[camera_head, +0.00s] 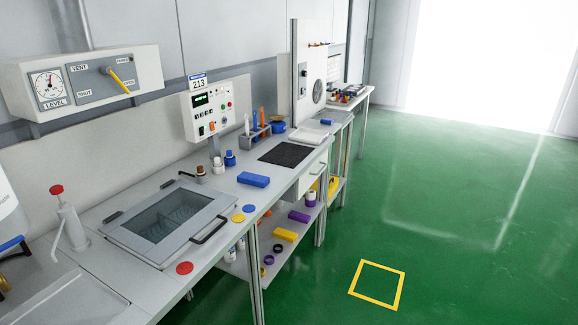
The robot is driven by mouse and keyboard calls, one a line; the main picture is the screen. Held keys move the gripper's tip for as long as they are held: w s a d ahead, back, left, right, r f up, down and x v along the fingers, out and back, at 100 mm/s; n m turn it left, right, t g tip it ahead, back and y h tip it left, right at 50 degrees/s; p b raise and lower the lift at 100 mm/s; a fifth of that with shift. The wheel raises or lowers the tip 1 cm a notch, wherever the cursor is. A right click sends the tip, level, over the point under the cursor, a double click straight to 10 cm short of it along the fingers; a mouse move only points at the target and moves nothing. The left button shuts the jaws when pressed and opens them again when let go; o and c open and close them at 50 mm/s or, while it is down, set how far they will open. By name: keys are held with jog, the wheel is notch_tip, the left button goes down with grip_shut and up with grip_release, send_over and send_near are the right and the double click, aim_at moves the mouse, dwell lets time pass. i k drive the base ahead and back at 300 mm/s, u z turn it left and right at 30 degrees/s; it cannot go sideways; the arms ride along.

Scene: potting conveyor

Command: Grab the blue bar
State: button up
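The blue bar (253,179) lies flat on the grey workbench (222,182), near its front edge. It is to the right of the glass-lidded hatch (168,216) and in front of the dark mat (286,154). Nothing touches it from above and its whole top shows. A smaller blue piece (325,122) lies farther along on another bench surface. My gripper is not in view.
Blue and white bottles (230,158) stand behind the bar, below a control box (213,107). Red, yellow and blue discs (184,268) lie along the front edge. A lower shelf holds yellow and purple bars (285,235). The green floor (400,210) is clear, with a yellow square outline (377,264).

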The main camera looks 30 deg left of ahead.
aim_at(255, 179)
jog(key=u, duration=0.3)
jog(key=i, duration=1.2)
jog(key=u, duration=1.55)
jog(key=i, duration=0.65)
jog(key=u, duration=0.7)
